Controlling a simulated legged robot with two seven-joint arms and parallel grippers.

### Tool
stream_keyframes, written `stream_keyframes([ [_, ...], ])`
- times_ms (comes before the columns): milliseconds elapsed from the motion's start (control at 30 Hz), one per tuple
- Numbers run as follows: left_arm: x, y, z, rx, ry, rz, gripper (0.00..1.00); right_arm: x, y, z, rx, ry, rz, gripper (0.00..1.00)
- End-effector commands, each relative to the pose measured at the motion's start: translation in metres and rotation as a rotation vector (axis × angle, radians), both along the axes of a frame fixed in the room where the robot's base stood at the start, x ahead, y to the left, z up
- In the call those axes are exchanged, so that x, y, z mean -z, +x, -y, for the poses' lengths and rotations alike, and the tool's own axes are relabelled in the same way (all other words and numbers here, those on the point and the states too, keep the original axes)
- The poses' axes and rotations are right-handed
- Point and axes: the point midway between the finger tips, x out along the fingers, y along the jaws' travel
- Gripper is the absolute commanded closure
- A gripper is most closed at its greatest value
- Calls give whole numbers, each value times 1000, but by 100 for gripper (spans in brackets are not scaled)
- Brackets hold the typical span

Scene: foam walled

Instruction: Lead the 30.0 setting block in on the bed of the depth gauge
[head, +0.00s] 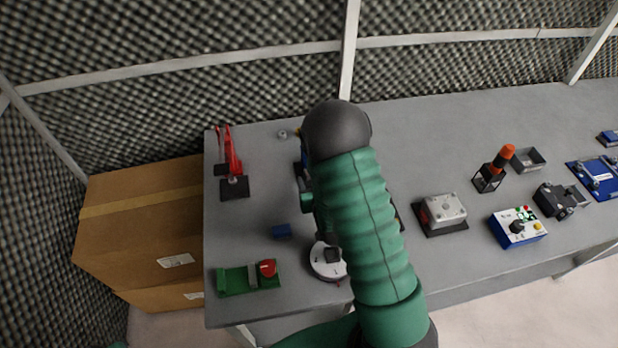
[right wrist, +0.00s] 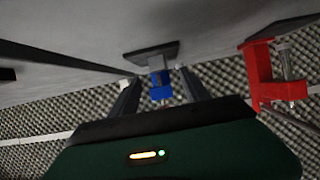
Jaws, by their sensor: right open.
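My right gripper (right wrist: 157,80) is open in the right wrist view. A blue piece (right wrist: 160,86) with a dark plate (right wrist: 151,54) beyond it shows between its fingers; I cannot tell whether they touch it. In the head view my right arm hides most of this spot, and only a sliver of a dark and blue fixture shows left of the arm. No 30.0 marking is readable, so I cannot tell which piece is the setting block or which fixture is the depth gauge. My left gripper is out of view.
A red clamp-like fixture (head: 234,168) stands at the table's left; it also shows in the right wrist view (right wrist: 262,78). A green fixture (head: 236,279) and a round white device (head: 325,260) are near the front. Right of my arm are a grey box (head: 444,209) and control box (head: 518,228).

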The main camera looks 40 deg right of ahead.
Motion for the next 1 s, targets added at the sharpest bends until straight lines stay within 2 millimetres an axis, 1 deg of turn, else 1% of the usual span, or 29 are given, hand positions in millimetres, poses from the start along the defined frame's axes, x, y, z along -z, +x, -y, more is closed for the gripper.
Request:
stream_keyframes([
  [100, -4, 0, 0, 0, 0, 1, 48, 9, 19, 11, 0, 0, 0, 45],
  [300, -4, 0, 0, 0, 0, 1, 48, 23, 45, 24, -1, 0, 0, 45],
  [500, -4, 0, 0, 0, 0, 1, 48, 29, 56, 30, -1, 0, 0, 45],
  [733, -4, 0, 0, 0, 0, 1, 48, 30, 56, 31, -1, 0, 0, 45],
  [767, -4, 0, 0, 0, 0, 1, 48, 30, 56, 30, -1, 0, 0, 47],
  [1000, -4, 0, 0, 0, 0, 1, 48, 30, 56, 31, 0, 0, -1, 78],
])
